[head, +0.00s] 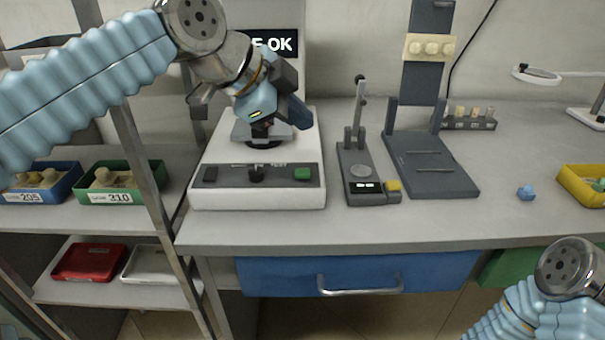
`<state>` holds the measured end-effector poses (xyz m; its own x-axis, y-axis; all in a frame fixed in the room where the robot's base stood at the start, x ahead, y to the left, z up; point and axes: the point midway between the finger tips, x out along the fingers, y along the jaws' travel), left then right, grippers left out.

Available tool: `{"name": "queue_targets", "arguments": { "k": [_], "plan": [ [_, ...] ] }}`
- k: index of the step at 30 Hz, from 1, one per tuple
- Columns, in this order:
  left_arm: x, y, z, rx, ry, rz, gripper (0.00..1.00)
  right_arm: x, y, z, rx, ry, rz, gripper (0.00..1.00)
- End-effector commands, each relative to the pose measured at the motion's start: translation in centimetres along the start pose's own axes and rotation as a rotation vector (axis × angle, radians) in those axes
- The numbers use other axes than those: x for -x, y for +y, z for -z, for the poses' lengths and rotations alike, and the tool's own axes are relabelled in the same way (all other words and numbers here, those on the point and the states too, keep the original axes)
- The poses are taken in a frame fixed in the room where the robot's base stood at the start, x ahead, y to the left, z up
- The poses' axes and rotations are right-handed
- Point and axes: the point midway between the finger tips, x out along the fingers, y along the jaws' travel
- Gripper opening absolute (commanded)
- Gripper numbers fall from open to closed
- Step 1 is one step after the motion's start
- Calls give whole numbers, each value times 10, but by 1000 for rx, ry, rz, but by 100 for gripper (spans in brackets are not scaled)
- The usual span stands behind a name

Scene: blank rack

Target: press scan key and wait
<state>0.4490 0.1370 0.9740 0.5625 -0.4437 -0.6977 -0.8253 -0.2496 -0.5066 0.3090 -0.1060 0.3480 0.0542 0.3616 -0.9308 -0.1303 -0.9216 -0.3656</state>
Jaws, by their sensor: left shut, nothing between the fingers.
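A white machine (258,197) stands on the bench with a dark front panel holding a dark key (210,174), a black knob (257,174) and a green key (302,174). A slim dark device (353,165) to its right has a small lit display and a yellow key (393,186). I cannot read which key is marked scan. My left gripper (262,128) is shut and empty, above the machine's plate and behind the front panel, apart from the keys. My right gripper is out of view.
A dark upright stand (430,165), a small rack (468,123), a blue piece (526,193) and a yellow bin (580,187) are to the right. Shelves with a blue bin (40,196) and a green bin (120,196) are at left. The bench front is clear.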

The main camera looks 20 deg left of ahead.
Motion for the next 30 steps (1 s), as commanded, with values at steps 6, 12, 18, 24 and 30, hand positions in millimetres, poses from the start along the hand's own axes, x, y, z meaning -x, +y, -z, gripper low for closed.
{"name": "queue_targets", "arguments": {
  "k": [6,12,18,24,30],
  "plan": [
    [-27,19,-20,1,0,1,0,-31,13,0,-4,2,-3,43],
    [-43,31,-31,0,1,0,0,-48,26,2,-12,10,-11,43],
    [-46,33,-33,-1,1,1,0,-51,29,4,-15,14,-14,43],
    [-45,33,-33,0,1,1,0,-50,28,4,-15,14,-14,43],
    [-45,33,-33,0,1,1,0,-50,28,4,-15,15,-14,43]
  ]
}}
